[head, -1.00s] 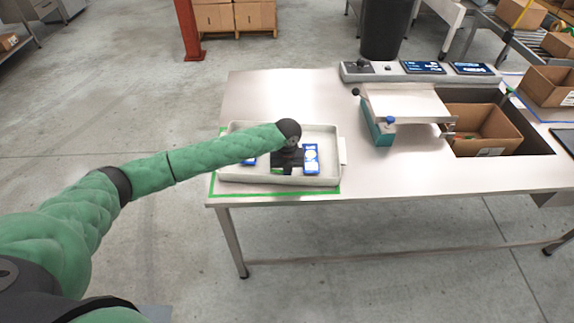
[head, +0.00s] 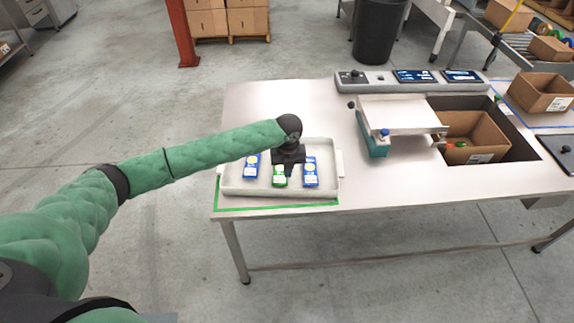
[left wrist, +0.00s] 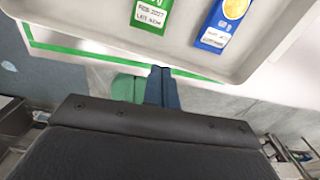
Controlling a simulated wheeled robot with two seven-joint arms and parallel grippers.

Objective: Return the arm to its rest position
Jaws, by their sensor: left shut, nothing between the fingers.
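My left gripper (head: 289,170) is shut and empty. In the tray lie a blue packet (head: 251,167) at the left, a green packet (head: 279,179) in the middle and another blue packet (head: 310,174) at the right. The left wrist view shows the green packet (left wrist: 150,12) and a blue packet (left wrist: 222,22), both only in part. My right gripper is not in view.
The tray stands inside a green outline on the steel table (head: 420,192). A weigher (head: 402,110) and a cardboard box (head: 475,135) in a recess are to the right. A control strip (head: 377,78) runs along the back. The table's front middle is clear.

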